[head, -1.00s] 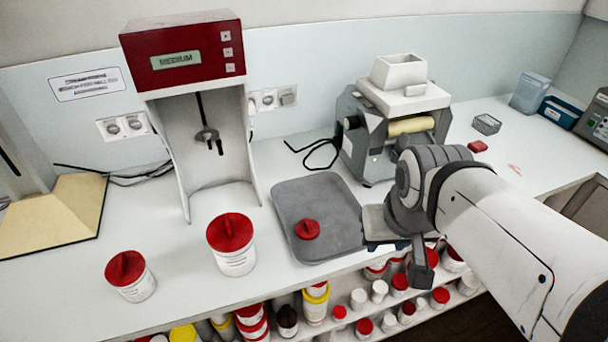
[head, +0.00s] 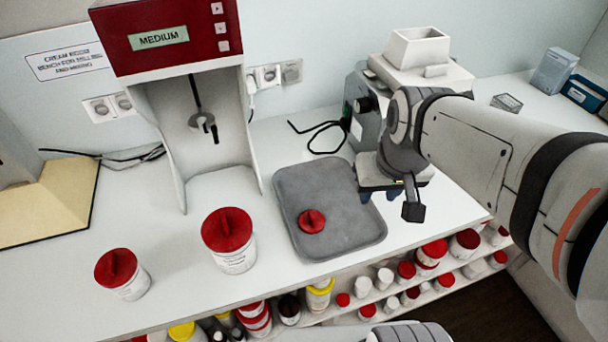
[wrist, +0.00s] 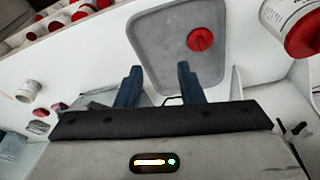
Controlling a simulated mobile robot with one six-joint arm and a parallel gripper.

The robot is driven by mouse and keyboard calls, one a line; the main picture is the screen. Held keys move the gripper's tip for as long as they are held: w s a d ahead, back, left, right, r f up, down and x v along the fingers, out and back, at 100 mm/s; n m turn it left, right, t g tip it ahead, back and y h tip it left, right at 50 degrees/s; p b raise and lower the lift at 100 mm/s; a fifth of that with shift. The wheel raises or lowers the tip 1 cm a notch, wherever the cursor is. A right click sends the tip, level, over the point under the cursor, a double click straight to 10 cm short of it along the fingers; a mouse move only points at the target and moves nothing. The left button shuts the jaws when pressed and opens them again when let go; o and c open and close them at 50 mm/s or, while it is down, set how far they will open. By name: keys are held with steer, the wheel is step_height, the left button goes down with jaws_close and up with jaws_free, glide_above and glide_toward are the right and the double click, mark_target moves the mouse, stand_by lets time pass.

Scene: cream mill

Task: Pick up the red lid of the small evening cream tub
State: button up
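A small round red lid (head: 311,221) with a raised grip lies on the grey tray (head: 345,240); it also shows in the wrist view (wrist: 200,39). Two white tubs with red lids stand left of the tray: a larger one (head: 232,258) and a smaller one (head: 131,287). I cannot read their labels or tell which tub is the evening cream. My gripper (head: 385,194) is above the tray's right side, apart from the lid. In the wrist view its two blue fingers (wrist: 160,72) are spread with nothing between them.
A red-topped mixer (head: 168,38) stands behind the larger tub, and a roller mill (head: 420,70) behind my arm. Shelves below the front edge hold several jars (head: 433,252). Bench between the smaller tub and the mixer is clear.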

steer(key=w+a+f+n+g, duration=0.1)
steer(key=w+a+f, duration=0.3)
steer(key=w+f, duration=0.15)
steer(key=n+g, duration=0.1)
steer(key=g, duration=0.1)
glide_above(312, 217)
steer(key=f, duration=0.7)
steer(key=shift+w+d+b, duration=0.1)
steer(key=shift+w+b, duration=0.25)
steer(key=f, duration=0.2)
steer(key=f+p, duration=0.1)
steer(key=f, duration=0.5)
steer(key=shift+s+p, duration=0.3)
steer(key=shift+p, duration=0.05)
steer(key=shift+c, duration=0.3)
jaws_close()
